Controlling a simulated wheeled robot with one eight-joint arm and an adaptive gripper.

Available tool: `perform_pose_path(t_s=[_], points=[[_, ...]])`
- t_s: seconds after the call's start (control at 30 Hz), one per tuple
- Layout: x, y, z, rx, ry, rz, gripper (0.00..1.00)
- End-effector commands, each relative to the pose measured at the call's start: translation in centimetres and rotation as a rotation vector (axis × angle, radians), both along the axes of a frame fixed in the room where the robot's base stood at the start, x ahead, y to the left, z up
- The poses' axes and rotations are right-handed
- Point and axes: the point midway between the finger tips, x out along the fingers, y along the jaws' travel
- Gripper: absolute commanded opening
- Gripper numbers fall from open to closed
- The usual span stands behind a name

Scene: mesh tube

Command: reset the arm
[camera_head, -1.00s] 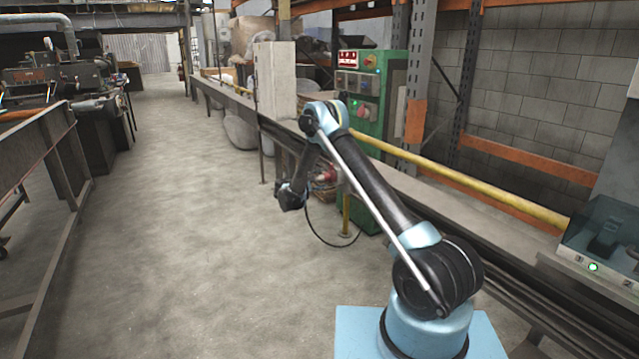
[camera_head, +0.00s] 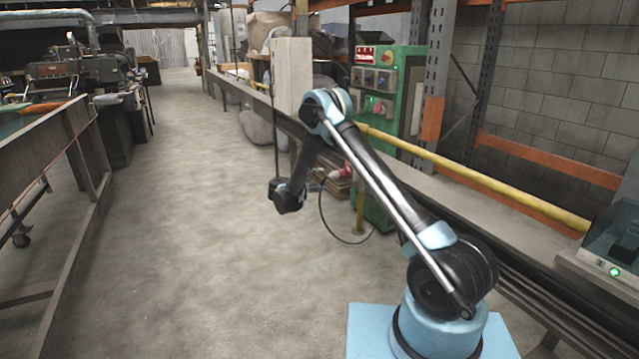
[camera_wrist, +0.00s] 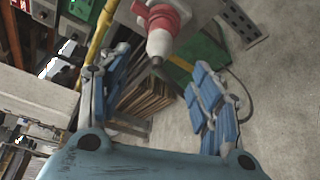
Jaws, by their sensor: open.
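My arm rises from its light-blue base, bends at a raised elbow, and its far end hangs down over the aisle in the head view. My gripper (camera_head: 287,196) is at that end, small and dark there, above the concrete floor and apart from the bench. In the wrist view my gripper (camera_wrist: 160,65) shows two blue-padded fingers spread wide. It is open, with nothing held between them. A red and white fitting (camera_wrist: 160,28) shows beyond the fingertips.
A long bench with a yellow rail (camera_head: 470,176) runs along the right, with a green control cabinet (camera_head: 405,90) behind. A metal-framed bench (camera_head: 75,150) stands at left. The concrete aisle (camera_head: 190,200) between is clear. Stacked boards (camera_wrist: 147,96) show in the wrist view.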

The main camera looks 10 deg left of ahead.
Motion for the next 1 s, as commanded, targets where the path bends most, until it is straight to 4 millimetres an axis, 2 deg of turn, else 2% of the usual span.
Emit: perform_pose_path(t_s=[0.23,0.37,0.67,1.0], points=[[0.1,-0.5,0.5,0.008,0.004,-0.006,0.58],[0.2,-2.3,2.2,0.041,0.021,-0.028,0.58],[-0.7,-9.1,8.2,0.174,0.084,-0.109,0.58],[-4.1,-17.0,14.0,0.333,0.147,-0.208,0.58]])
